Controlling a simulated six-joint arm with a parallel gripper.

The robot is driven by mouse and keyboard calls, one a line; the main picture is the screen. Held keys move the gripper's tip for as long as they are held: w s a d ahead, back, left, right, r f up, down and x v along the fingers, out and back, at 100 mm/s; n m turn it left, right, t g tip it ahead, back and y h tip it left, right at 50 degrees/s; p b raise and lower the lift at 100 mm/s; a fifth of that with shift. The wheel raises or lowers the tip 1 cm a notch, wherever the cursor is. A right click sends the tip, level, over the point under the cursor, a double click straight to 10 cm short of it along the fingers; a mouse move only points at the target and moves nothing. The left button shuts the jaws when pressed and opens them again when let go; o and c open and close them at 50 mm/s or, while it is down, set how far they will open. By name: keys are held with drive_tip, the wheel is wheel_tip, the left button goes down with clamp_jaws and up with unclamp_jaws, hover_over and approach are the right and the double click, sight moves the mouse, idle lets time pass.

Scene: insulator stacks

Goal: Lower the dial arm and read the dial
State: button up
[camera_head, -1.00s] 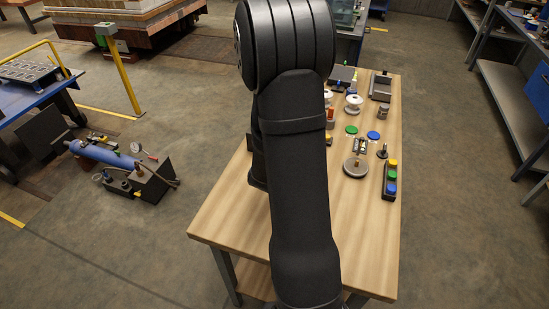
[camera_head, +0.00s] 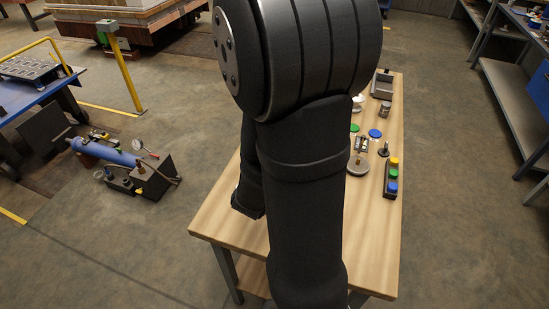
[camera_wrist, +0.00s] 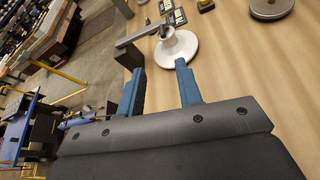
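In the wrist view a white round base (camera_wrist: 178,48) stands on the wooden table. A grey metal arm (camera_wrist: 142,33) runs out to its left, near a dark block (camera_wrist: 125,56). This may be the dial stand; no readable dial face shows. My gripper (camera_wrist: 160,66) has two blue fingers spread apart with nothing between them. Its fingertips are close in front of the white base and the dark block; I cannot tell whether they touch. In the head view my arm hides the gripper and this stand.
A grey disc (camera_head: 357,167) and a box with yellow, green and blue buttons (camera_head: 392,177) are on the right of the table (camera_head: 373,240). The table's front right is clear.

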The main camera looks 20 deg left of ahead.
drive_tip(key=shift+w, duration=0.1)
drive_tip(key=c, duration=0.5)
drive_tip(key=w+f+n+h, duration=0.1)
drive_tip(key=w+a+f+n, duration=0.1)
drive_tip(key=f, duration=0.1)
drive_tip(key=w+a+f+n+h, duration=0.1)
drive_tip(key=n, duration=0.1)
drive_tip(key=shift+w+f+t+h, duration=0.15)
drive_tip(key=shift+f+t+h, duration=0.15)
drive_tip(key=shift+f, duration=0.1)
clamp_jaws()
drive_tip(key=shift+n+h, duration=0.3)
drive_tip(key=shift+n, duration=0.4)
drive_tip(key=x, duration=1.1)
drive_tip(key=shift+a+f, duration=0.2)
drive_tip(key=shift+f, duration=0.15)
drive_tip(key=shift+s, duration=0.2)
drive_tip(key=shift+r, duration=0.75)
